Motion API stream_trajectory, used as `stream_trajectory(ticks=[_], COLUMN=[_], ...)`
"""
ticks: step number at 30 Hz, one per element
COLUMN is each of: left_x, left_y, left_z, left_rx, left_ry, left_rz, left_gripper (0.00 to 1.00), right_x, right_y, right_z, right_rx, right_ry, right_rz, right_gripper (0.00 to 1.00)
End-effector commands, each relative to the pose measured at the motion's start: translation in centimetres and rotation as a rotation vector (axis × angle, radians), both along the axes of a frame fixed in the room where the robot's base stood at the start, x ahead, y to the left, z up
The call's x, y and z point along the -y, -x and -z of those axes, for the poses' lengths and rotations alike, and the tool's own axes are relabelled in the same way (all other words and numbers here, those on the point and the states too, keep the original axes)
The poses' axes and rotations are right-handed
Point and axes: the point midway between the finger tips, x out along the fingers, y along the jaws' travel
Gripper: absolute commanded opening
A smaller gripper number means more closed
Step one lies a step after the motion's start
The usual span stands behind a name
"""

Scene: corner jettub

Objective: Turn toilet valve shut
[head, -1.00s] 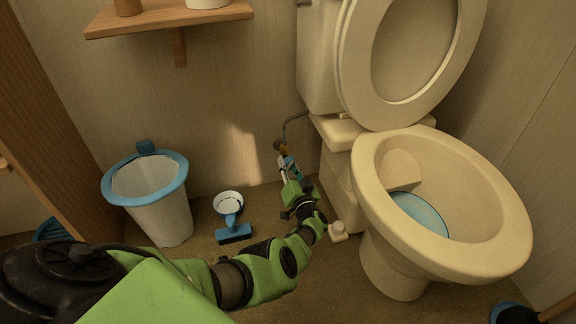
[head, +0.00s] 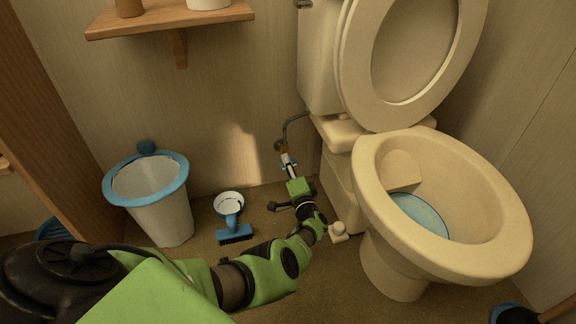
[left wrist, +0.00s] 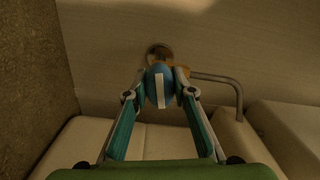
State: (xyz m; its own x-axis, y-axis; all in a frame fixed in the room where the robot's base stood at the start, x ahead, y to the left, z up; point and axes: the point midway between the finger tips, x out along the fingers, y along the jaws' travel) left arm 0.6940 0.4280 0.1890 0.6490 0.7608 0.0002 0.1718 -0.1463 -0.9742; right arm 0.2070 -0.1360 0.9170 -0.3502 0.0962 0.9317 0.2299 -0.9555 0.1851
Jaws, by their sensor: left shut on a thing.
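The toilet valve is on the back wall, low and to the left of the toilet (head: 370,240). In the left wrist view its blue oval handle (left wrist: 158,78) with a white stripe is between the fingertips of my left gripper (left wrist: 160,92). The fingers touch the handle from both sides, and the gripper is shut on it. A brass valve body (left wrist: 182,74) and a round wall plate show behind the handle. In the head view my left gripper (head: 289,164) reaches the valve and hides most of it. My right gripper is out of view.
A bent supply pipe (head: 292,120) rises from the valve to the tank (head: 319,60). A wooden shelf (head: 170,18) hangs above.

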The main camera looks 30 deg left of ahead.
Motion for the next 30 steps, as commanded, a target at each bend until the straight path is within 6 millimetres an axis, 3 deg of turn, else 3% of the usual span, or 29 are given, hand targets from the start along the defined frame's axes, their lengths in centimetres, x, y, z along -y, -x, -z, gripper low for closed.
stream_trajectory(ticks=[22,23,24,30], left_x=[-0.05,-0.05,-0.05,-0.03], left_y=[-0.05,-0.05,-0.05,-0.03], left_z=[-0.07,-0.07,-0.07,-0.06], left_rx=[-0.067,-0.067,-0.067,-0.067], left_ry=[-0.057,-0.057,-0.057,-0.057], left_rz=[0.001,0.001,0.001,0.0], left_gripper=[0.02,0.29,0.39,0.41], right_x=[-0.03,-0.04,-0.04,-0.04], right_y=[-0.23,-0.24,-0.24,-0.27], right_z=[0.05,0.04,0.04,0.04], right_rx=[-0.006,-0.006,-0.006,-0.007], right_ry=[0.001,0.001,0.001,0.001], right_rz=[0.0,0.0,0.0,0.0], right_gripper=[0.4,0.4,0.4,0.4])
